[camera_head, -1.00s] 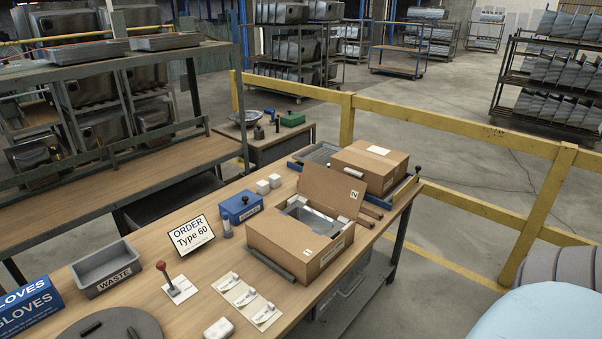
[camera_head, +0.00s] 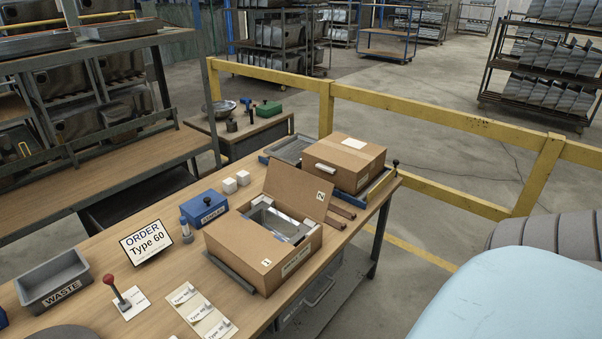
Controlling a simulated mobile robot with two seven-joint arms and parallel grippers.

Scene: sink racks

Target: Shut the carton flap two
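The open carton (camera_head: 252,259) sits on the wooden bench in the head view. Its flap two (camera_head: 300,190), marked with a 2, stands raised and leans back at the carton's far side. Flap one (camera_head: 245,243), marked with a 1, lies flat over the near part of the opening. A metal sink (camera_head: 270,221) with pale corner pieces shows inside the carton. Neither of my grippers is in view.
A second, closed carton (camera_head: 350,157) stands behind flap two. A blue labels box (camera_head: 204,209), order sign (camera_head: 146,243), waste bin (camera_head: 54,281) and red-knobbed lever (camera_head: 109,281) stand left on the bench. A yellow rail (camera_head: 430,117) runs behind.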

